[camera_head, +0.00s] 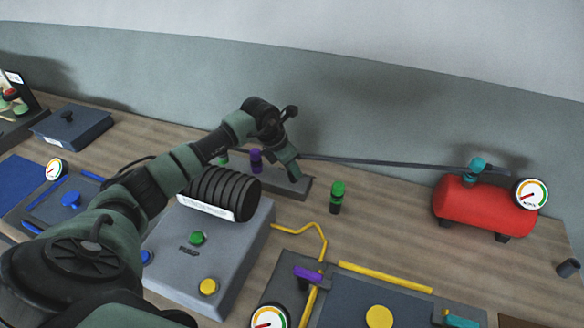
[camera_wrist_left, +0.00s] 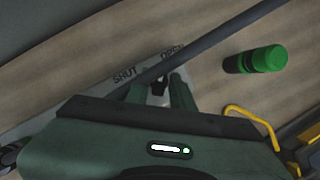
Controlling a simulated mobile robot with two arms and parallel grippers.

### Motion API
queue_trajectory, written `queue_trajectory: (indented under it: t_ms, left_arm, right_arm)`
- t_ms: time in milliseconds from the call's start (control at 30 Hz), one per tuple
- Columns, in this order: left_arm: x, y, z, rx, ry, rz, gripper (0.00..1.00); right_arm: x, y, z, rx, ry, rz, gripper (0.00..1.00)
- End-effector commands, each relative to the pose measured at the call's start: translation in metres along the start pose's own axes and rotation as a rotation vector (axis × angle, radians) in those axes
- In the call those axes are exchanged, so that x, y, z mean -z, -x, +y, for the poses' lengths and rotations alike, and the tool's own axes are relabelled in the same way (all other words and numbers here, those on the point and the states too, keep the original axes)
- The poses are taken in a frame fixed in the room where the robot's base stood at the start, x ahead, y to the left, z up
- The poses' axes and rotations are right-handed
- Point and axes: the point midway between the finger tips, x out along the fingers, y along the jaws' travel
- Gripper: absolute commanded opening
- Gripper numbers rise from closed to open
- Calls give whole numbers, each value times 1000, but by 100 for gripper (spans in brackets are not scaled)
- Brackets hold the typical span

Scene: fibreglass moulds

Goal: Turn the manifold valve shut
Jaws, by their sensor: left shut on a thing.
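A grey manifold block (camera_head: 300,186) lies on the bench near the wall. In the left wrist view the block's plate (camera_wrist_left: 104,90) bears the words SHUT and OPEN. My left gripper (camera_head: 292,178) reaches down onto the block's right part. In the left wrist view its fingers (camera_wrist_left: 160,92) are closed on a small dark piece (camera_wrist_left: 158,86) beside these words, which appears to be the manifold valve's handle. The fingers and gripper body hide most of it, so I cannot tell which word it points to. My right gripper is not in view.
A dark hose (camera_head: 400,163) runs from the block to a red tank (camera_head: 485,205) with a gauge (camera_head: 531,193). A green-capped bottle (camera_head: 337,196) stands right of the gripper. A ribbed black cylinder (camera_head: 220,190) and a grey pump box (camera_head: 180,262) lie under my arm.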

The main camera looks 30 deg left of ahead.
Motion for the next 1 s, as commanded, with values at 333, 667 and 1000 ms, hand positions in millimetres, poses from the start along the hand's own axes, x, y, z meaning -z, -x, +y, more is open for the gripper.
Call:
queue_trajectory:
  t_ms: [333,667,1000]
  left_arm:
    - [-1,-1,-1,-124,289,-4,0]
    - [-2,-2,-3,-242,580,-6,0]
    - [-3,-2,-4,-365,880,-6,0]
  right_arm:
    - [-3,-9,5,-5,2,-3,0]
    - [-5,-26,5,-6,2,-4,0]
    - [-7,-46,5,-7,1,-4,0]
